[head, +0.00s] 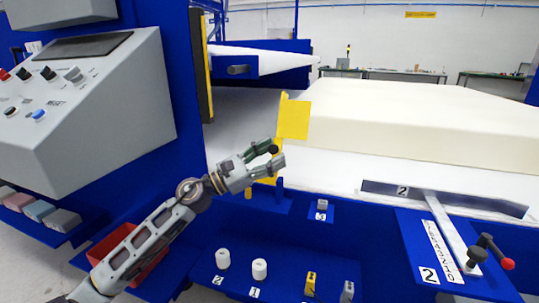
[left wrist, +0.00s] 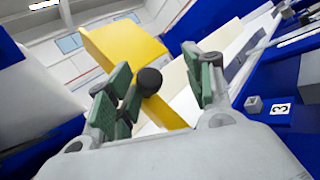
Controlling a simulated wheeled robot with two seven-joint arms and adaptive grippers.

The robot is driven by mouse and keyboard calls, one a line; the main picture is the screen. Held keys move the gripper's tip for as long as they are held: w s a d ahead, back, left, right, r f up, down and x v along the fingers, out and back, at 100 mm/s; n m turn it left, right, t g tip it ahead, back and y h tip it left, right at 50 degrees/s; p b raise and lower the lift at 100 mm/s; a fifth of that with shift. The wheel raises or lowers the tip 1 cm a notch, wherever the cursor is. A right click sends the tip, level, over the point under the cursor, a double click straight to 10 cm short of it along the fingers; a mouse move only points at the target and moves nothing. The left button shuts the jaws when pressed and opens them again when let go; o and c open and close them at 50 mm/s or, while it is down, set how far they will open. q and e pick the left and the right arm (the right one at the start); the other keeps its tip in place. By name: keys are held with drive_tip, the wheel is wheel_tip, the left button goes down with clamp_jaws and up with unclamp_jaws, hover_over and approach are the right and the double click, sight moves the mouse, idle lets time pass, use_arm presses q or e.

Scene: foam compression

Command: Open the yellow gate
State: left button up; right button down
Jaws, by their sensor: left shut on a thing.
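The yellow gate (head: 294,120) stands upright at the near left edge of the white foam bed, with a flat plate at its top. In the left wrist view the gate (left wrist: 125,45) slants across behind the fingers. A black round knob (left wrist: 149,81) sits in front of it, between the green finger pads and nearer the left ones. My left gripper (head: 272,155) is at the gate, closed around this knob; its fingers hide part of the gate's post. My right gripper is in neither view.
A large cream foam block (head: 420,120) lies on the bed to the right. A grey control panel (head: 85,110) stands at left. White cylinders (head: 259,269), small yellow and grey pieces, and a lever with a red knob (head: 508,264) are on the blue front ledges.

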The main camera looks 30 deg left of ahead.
use_arm(q)
drive_tip(key=shift+s+d+r, duration=0.1)
drive_tip(key=shift+s+r, duration=0.05)
drive_tip(key=shift+r, duration=0.05)
drive_tip(key=shift+s, duration=0.1)
drive_tip(key=v, duration=1.1)
drive_tip(key=shift+a+f, duration=0.4)
drive_tip(key=shift+s, duration=0.1)
idle(0.7)
